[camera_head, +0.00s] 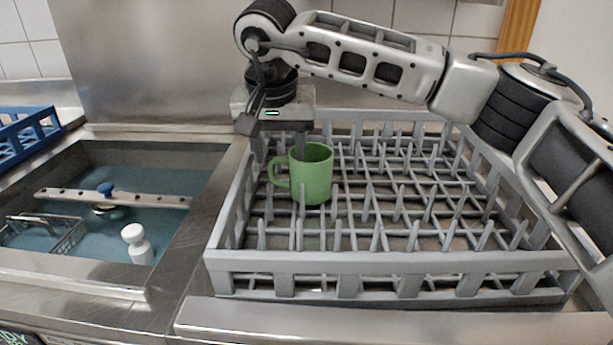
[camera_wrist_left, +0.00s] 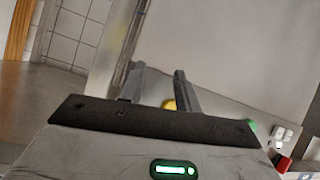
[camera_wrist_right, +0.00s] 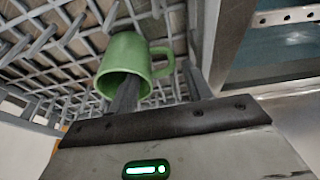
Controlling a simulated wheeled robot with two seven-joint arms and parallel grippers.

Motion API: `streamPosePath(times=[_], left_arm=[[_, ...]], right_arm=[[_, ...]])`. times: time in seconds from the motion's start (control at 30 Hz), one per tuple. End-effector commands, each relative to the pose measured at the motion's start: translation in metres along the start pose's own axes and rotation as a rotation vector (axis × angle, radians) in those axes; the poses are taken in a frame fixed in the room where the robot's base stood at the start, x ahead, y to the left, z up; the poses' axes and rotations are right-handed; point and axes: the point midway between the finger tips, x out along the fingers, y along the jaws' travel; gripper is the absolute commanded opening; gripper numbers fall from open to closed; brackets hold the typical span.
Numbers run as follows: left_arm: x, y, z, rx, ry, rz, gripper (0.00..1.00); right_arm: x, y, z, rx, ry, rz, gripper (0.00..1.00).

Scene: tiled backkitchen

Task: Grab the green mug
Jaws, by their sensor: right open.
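The green mug (camera_head: 317,178) stands upright in the grey dish rack, near its left side, with its handle to the left. My right gripper (camera_head: 280,146) is open just above it, pointing down. In the right wrist view, one finger overlaps the mouth of the mug (camera_wrist_right: 124,50) and the other is beyond the handle, so the handle lies between the fingers (camera_wrist_right: 160,88). I cannot tell how deep the first finger reaches into the mug. My left gripper (camera_wrist_left: 158,88) shows only in its wrist view; its fingers are apart, with nothing held.
The grey rack (camera_head: 390,262) has rows of upright prongs around the mug and is otherwise empty. Left of it is a sunken basin (camera_head: 95,225) with a spray arm and a white fitting (camera_head: 137,243). A blue rack (camera_head: 28,133) is at the far left. A steel panel stands behind.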

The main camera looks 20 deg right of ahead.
Motion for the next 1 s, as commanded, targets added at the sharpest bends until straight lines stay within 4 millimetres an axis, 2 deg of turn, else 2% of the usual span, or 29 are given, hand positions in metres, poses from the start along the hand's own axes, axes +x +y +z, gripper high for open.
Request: streamPosePath(times=[0.4, 0.6, 0.63, 0.77, 0.8, 1.0], left_arm=[[0.001, 0.000, -0.001, 0.001, 0.002, 0.001, 0.33], [0.001, 0.000, 0.001, 0.001, -0.002, 0.000, 0.33], [0.001, 0.000, 0.002, 0.001, -0.003, 0.000, 0.33], [0.002, -0.001, 0.002, 0.001, -0.005, 0.000, 0.33], [0.002, -0.001, 0.002, 0.001, -0.005, 0.000, 0.33], [0.002, -0.001, 0.002, 0.001, -0.005, 0.000, 0.33]], right_arm=[[0.051, 0.000, 0.000, 0.001, -0.002, 0.001, 0.50], [0.052, 0.000, 0.000, 0.001, -0.001, 0.001, 0.50], [0.052, 0.000, 0.000, 0.001, -0.001, 0.001, 0.47], [0.052, 0.000, 0.000, 0.001, 0.000, 0.000, 0.11], [0.052, 0.000, 0.000, 0.001, 0.000, 0.000, 0.06], [0.051, 0.000, 0.000, 0.001, 0.001, 0.000, 0.06]])
